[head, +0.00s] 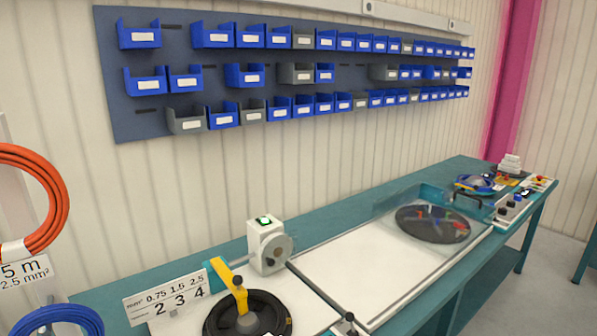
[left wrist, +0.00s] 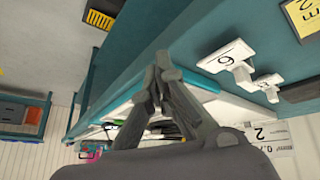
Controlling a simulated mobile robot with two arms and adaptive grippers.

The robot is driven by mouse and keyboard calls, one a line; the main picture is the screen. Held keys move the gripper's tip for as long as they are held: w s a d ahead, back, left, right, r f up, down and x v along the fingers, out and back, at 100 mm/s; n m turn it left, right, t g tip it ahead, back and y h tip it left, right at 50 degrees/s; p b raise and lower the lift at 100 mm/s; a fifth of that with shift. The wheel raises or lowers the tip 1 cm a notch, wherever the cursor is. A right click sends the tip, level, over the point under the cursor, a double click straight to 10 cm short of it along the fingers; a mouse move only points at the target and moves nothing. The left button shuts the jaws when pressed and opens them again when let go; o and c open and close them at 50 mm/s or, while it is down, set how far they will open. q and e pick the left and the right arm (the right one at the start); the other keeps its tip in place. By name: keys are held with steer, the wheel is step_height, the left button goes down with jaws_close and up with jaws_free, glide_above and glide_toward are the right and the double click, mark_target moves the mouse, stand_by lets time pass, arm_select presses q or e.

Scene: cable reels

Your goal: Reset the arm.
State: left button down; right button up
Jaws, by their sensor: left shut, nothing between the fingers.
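My left gripper (left wrist: 160,75) shows in the left wrist view with its grey fingers brought together and nothing between them. It appears beside the teal edge of the workbench (left wrist: 215,75). Neither arm shows in the head view. There, the teal workbench (head: 335,220) runs from the lower left to the back right. My right gripper is in neither view.
A black reel (head: 215,318) with a yellow arm (head: 229,285) and a white machine (head: 268,246) stand on the bench. A dark turntable (head: 432,224) lies further back. Orange cable (head: 57,205) hangs at left. Blue bins (head: 213,36) line the wall. The white bench panel (head: 365,270) is clear.

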arm_select(q)
steer(key=s+a+m+g+y, duration=0.1)
steer(key=s+a+g+y, duration=0.15)
steer(key=s, duration=0.35)
step_height(320, 180, down, 34)
steer(key=s+f+g+b, duration=0.1)
steer(key=s+b, duration=0.1)
steer(key=b, duration=0.3)
steer(key=s+a+f+g+b, duration=0.1)
steer(key=s+f+b, duration=0.3)
steer(key=s+f, duration=1.2)
steer(key=shift+a+f+m+h, duration=0.3)
steer(key=shift+a+f+h, duration=0.05)
steer(key=shift+a+f, duration=0.25)
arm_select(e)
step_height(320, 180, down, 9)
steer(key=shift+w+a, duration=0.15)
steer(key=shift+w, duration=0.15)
